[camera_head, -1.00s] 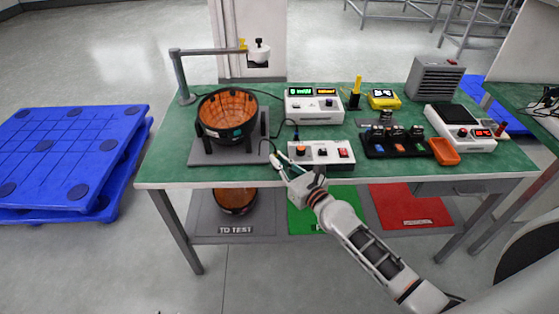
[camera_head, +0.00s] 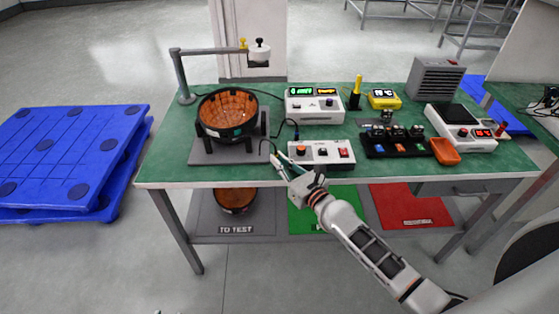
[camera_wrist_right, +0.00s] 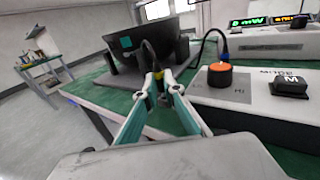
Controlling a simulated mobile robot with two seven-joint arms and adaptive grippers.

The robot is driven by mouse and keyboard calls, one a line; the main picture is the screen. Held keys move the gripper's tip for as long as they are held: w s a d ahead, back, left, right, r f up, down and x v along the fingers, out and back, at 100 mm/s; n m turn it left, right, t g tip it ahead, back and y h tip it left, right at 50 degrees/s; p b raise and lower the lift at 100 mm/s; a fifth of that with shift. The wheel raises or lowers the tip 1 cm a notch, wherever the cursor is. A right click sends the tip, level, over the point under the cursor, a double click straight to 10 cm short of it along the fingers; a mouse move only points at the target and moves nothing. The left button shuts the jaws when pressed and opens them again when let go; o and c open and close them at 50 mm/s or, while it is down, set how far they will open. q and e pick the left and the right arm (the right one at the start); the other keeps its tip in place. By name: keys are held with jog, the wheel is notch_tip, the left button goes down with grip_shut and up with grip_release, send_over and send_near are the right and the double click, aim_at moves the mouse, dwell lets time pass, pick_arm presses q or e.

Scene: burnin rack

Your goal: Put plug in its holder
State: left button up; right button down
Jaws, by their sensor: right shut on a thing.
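My right gripper (camera_head: 277,160) is at the table's front edge, left of the white control box with the orange knob. In the right wrist view its fingers (camera_wrist_right: 160,87) are closed on a small dark plug with a yellowish part (camera_wrist_right: 159,75). A black cable rises from the plug toward the black-and-orange ring-shaped part (camera_head: 228,114), which stands on a grey base plate (camera_head: 205,158). The fingers hide much of the plug. I cannot tell for sure which thing is the plug's holder. My left gripper is not in view.
The white control box (camera_head: 322,163) is close to the right of the gripper. Behind it stand a meter box (camera_head: 314,118) with a blue connector and cable (camera_wrist_right: 222,50). A black tray (camera_head: 375,151) and orange bin (camera_head: 445,157) lie right. A grey post (camera_head: 181,75) stands back left.

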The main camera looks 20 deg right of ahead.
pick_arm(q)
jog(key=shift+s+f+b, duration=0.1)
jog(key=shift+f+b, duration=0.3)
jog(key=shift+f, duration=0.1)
pick_arm(e)
jog(key=shift+f, duration=0.45)
pick_arm(q)
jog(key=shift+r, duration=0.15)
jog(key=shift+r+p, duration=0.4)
jog(key=shift+p, duration=0.05)
pick_arm(e)
jog(key=shift+r, duration=0.4)
